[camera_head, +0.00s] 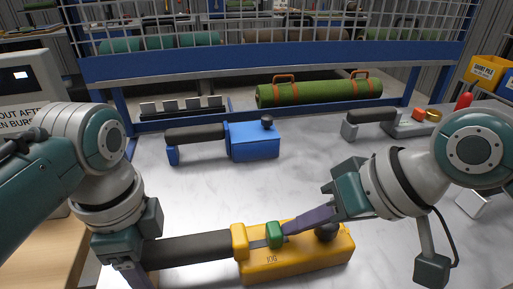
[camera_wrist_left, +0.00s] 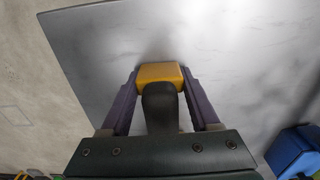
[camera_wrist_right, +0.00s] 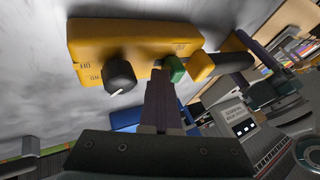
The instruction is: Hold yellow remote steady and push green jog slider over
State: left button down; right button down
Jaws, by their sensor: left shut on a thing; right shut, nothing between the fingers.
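The yellow remote (camera_head: 300,262) lies at the table's front, its dark handle (camera_head: 190,249) pointing left. My left gripper (camera_head: 138,268) is shut on the handle's left end; the left wrist view shows its fingers on both sides of the yellow end piece (camera_wrist_left: 160,72). The green jog slider (camera_head: 274,234) sits on the remote's top, close to the yellow collar at the handle; it also shows in the right wrist view (camera_wrist_right: 174,69). My right gripper (camera_head: 288,229) is shut and empty, its tips at the slider's knob side, seemingly touching it. A black knob (camera_wrist_right: 120,76) is on the body.
A blue remote (camera_head: 252,141) lies behind, and a grey one (camera_head: 400,125) at back right. A green turf roll (camera_head: 320,92) with orange straps lies beyond the table under a blue frame (camera_head: 280,65).

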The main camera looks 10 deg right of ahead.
jog(key=shift+a, duration=1.05)
pick_arm(q)
jog(key=shift+d, duration=0.2)
pick_arm(e)
jog(key=shift+a+r, duration=0.1)
jog(key=shift+a, duration=0.05)
dwell(0.5)
pick_arm(q)
jog(key=shift+a, duration=0.15)
pick_arm(e)
jog(key=v, duration=1)
jog(key=shift+d, duration=0.25)
pick_arm(q)
jog(key=shift+c, duration=0.2)
grip_release()
